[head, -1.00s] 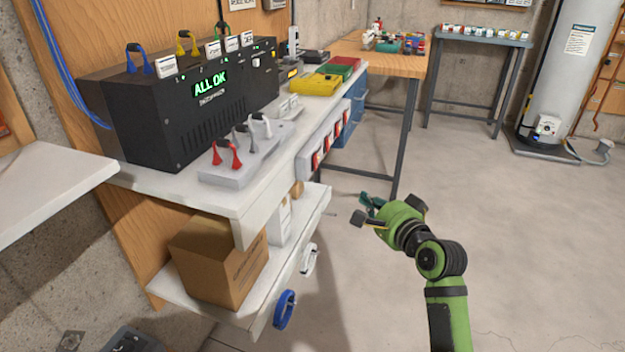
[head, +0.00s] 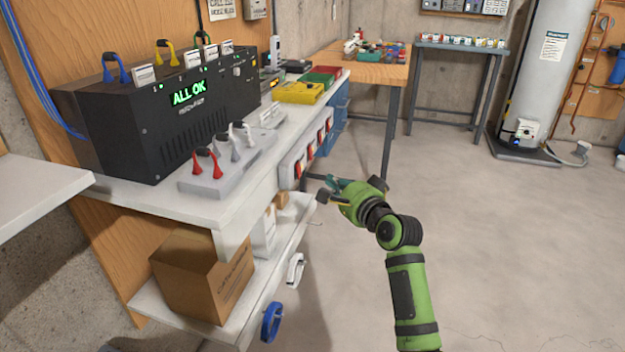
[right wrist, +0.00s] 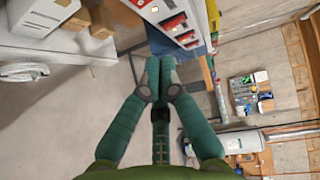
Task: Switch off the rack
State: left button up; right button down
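A black rack unit (head: 150,118) stands on the white bench, its green display reading "ALL OK". Blue, yellow, green and white handles with tags are along its top. A pale grey block with red, grey and white levers (head: 222,172) lies in front of it. A white strip with several red switches (head: 306,146) is on the bench's front edge; it also shows at the top of the right wrist view (right wrist: 160,12). My right gripper (head: 333,182) is in front of the bench, right of and below this strip, apart from it. Its teal fingertips (right wrist: 160,78) are together and empty. My left gripper is out of view.
A cardboard box (head: 205,278) and a blue ring (head: 271,321) are at the lower shelf (head: 290,245). Yellow (head: 298,92) and red cases lie farther along the bench. A wooden table (head: 370,68) stands behind.

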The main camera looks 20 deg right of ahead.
aim_at(299, 170)
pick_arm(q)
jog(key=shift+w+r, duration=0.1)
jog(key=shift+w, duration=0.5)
pick_arm(e)
jog(key=w+a, duration=0.3)
jog(key=w, duration=0.2)
jog(key=shift+a+f, duration=0.4)
jog(key=shift+f, duration=0.05)
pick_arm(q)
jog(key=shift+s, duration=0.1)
pick_arm(e)
jog(key=shift+s, duration=0.1)
